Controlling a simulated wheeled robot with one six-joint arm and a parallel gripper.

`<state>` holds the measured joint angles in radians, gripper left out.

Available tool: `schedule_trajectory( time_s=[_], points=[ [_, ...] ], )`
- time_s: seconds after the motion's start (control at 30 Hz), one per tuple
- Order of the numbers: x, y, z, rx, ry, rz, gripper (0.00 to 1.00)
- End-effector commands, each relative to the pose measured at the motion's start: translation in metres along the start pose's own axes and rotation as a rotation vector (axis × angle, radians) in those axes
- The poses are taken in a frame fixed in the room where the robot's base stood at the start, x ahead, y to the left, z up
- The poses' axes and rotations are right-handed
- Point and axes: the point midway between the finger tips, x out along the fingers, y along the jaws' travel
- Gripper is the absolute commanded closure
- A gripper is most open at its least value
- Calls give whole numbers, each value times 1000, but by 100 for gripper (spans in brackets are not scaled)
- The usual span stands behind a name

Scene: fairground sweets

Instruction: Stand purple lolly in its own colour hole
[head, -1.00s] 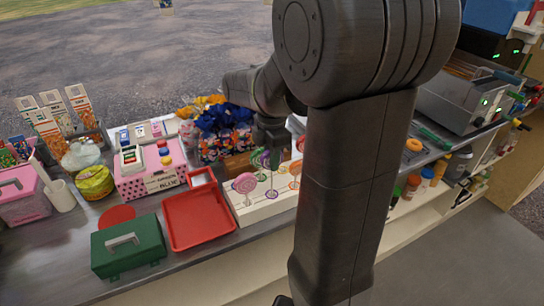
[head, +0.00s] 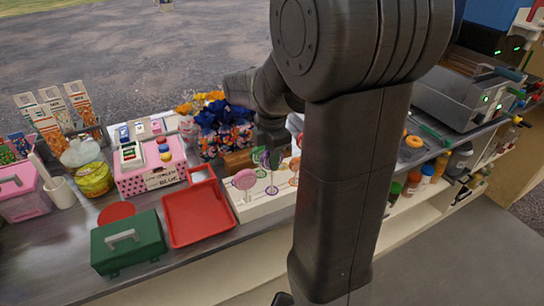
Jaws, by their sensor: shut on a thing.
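The purple lolly (head: 272,160) is upright above the white lolly stand (head: 252,210), with its stick reaching down toward the board. I cannot tell whether the stick's foot is in a hole or just over the surface. My gripper (head: 271,145) points down from above and is shut on the purple lolly; its fingertips are small and dark in this view. A pink lolly (head: 245,179) stands at the stand's left, a green lolly (head: 257,155) behind, and an orange lolly (head: 295,164) to the right. My arm hides the stand's right end.
A red tray (head: 199,214) lies left of the stand, with a green box (head: 128,243) beyond it. A pink box (head: 150,178) and a flowery bag with blue ruffles (head: 222,118) stand behind. A metal machine (head: 468,100) is at the right.

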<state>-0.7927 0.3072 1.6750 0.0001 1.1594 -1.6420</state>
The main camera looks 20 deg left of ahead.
Motion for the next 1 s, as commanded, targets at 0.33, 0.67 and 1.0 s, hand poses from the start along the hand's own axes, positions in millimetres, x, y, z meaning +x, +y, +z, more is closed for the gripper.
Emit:
schedule_trajectory(
  time_s=[0.33,0.67,1.0],
  points=[
    [6,0,0,0,0,-1,100],
    [13,0,0,0,0,-1,100],
    [19,0,0,0,0,-1,100]
  ],
)
